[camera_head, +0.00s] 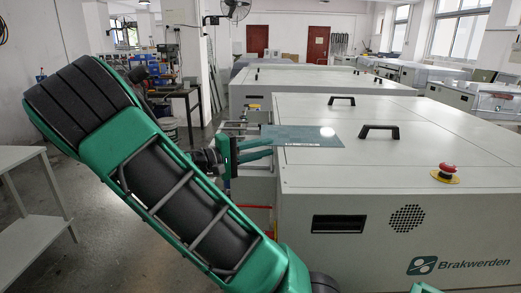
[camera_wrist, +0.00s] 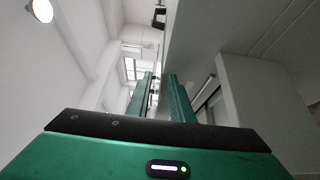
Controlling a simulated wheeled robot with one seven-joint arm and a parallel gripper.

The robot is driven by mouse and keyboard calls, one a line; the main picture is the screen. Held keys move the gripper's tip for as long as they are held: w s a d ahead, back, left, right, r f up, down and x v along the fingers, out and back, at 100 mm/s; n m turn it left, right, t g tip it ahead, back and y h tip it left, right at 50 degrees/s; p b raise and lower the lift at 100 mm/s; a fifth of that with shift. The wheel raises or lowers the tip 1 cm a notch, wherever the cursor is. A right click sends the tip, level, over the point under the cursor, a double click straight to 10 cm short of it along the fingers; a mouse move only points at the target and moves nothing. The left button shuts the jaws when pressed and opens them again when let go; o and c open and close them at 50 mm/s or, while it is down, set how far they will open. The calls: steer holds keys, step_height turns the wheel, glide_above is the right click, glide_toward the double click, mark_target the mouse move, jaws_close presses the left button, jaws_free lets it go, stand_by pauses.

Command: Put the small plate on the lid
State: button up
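The small plate (camera_head: 303,136) is a thin, flat, teal-grey sheet with a bright light reflection. I cannot make out the plate in that view.
Black handles (camera_head: 379,131) (camera_head: 342,100) and a red emergency button (camera_head: 446,170) stick up from the lid. The machine's front (camera_head: 400,235) is below it. A grey table (camera_head: 32,233) stands at the left. More machines stand behind.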

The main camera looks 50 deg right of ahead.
steer(key=v, duration=1.2)
steer(key=shift+s+d, duration=0.1)
steer(key=shift+s, duration=0.05)
